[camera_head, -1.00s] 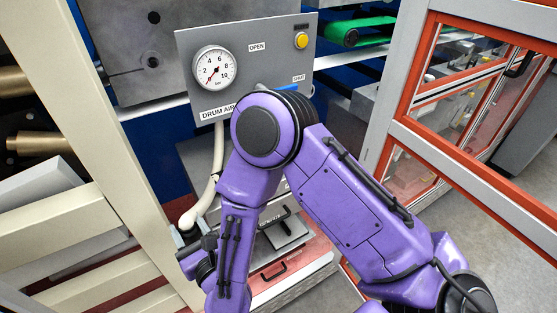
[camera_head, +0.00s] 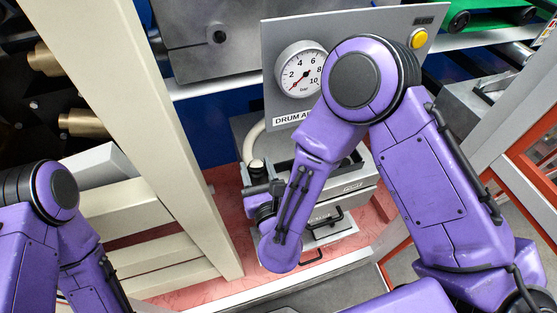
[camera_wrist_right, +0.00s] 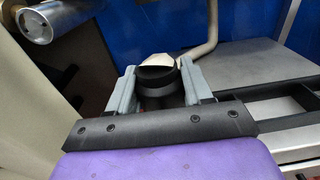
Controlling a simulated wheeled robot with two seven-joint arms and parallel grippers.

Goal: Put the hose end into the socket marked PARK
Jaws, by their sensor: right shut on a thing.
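My right gripper (camera_head: 262,186) is low in the middle of the head view, just left of a grey metal box. In the right wrist view its two grey fingers (camera_wrist_right: 158,92) are shut on the dark hose end (camera_wrist_right: 157,82), which has a pale top. The hose end (camera_head: 256,165) shows small in the head view, partly covered by the gripper. The white hose (camera_head: 250,138) curves up from it towards the gauge panel. It also shows behind the fingers in the wrist view (camera_wrist_right: 204,48). I cannot make out a PARK mark or its socket. My left gripper is out of view.
The gauge panel (camera_head: 281,62) has a yellow button (camera_head: 418,38) and a "DRUM A..." label, partly hidden by my right arm. The grey box (camera_head: 345,188) stands right of the gripper. A cream post (camera_head: 165,120) rises to its left. Orange-framed guarding (camera_head: 541,150) is at right.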

